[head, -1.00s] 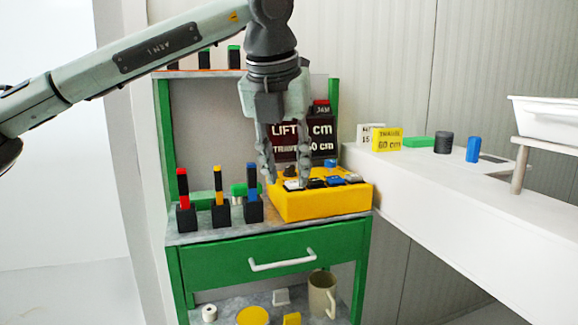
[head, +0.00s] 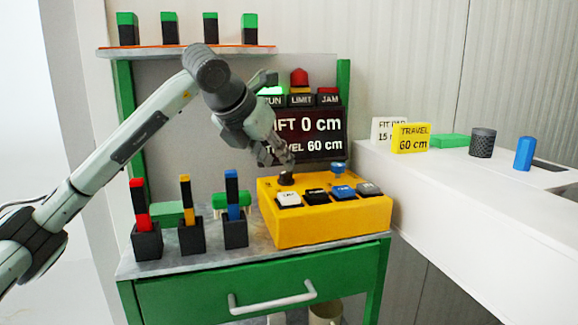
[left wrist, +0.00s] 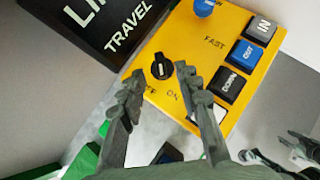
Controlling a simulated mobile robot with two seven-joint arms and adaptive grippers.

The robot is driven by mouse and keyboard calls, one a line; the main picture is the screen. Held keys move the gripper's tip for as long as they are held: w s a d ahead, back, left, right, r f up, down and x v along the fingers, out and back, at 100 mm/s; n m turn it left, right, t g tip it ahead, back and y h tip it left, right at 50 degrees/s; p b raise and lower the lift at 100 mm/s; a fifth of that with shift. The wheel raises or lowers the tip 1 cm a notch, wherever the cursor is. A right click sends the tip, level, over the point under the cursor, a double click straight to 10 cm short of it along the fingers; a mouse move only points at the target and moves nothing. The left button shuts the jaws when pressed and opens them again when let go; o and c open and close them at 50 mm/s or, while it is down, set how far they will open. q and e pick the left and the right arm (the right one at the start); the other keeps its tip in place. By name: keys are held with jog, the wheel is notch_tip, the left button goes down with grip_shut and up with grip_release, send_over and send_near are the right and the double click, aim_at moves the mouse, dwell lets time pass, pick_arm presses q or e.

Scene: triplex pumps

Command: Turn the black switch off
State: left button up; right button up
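The black switch (head: 286,179) is a round knob with a white mark, on the back left of the yellow control box (head: 330,222). In the left wrist view the black switch (left wrist: 160,66) sits between OFF and ON lettering, partly covered, so I cannot tell its setting surely. My left gripper (head: 277,158) is tilted down close above the switch. In the left wrist view my left gripper (left wrist: 159,72) is open, one finger on each side of the knob in the picture. I cannot tell whether they touch it.
White, black, blue and grey buttons (head: 343,192) line the box front, with a blue knob (head: 338,168) behind. A display sign (head: 310,132) reads LIFT 0 cm, TRAVEL 60 cm. Coloured posts in black blocks (head: 235,233) stand left. A white beam (head: 420,180) lies right.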

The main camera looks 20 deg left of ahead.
aim_at(283, 173)
pick_arm(q)
jog(key=shift+x, duration=2.2)
jog(key=shift+c, duration=0.6)
grip_shut()
